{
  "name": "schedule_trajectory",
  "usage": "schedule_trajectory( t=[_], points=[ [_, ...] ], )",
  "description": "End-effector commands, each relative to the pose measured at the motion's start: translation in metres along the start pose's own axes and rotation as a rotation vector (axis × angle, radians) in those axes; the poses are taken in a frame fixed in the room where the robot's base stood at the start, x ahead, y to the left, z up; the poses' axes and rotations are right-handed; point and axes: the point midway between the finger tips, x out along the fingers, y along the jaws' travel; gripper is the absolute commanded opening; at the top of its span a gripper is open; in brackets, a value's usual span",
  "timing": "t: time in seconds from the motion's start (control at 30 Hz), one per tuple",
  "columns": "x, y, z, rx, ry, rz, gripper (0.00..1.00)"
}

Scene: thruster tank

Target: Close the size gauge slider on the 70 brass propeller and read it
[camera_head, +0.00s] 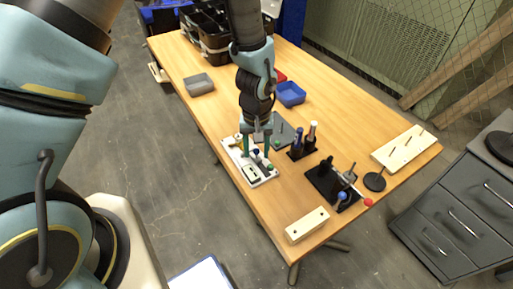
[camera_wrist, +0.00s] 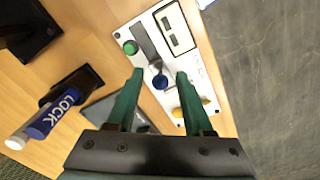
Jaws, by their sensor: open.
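The size gauge is a white board (camera_head: 234,157) on the table, also in the wrist view (camera_wrist: 191,58). It carries a blue knob (camera_wrist: 160,81), a green knob (camera_wrist: 130,47) and a framed readout window (camera_wrist: 175,30) whose value is too small to read. My gripper (camera_head: 256,155) is open over the board, fingers pointing down. In the wrist view, its fingertips (camera_wrist: 159,74) lie on either side of the blue knob; contact cannot be told. A brass-yellow piece (camera_wrist: 178,112), perhaps the propeller, shows beside the right finger, partly hidden. Its size mark is not visible.
A blue LOCK bottle (camera_wrist: 55,113) stands in a black holder near the gauge. A black fixture (camera_head: 327,184), a pale block (camera_head: 307,224) and a pegged board (camera_head: 404,148) lie to the right.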

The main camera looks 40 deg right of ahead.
Motion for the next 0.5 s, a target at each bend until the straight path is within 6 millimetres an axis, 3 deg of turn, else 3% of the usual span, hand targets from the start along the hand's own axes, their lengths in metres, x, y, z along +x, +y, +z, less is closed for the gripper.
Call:
schedule_trajectory(
  t=[0.23, 0.5],
  points=[
    [0.0004, -0.0001, -0.0001, 0.0, 0.0, 0.0, 0.5],
    [0.0002, -0.0001, -0.0001, 0.0, 0.0, 0.0, 0.2]
  ],
)
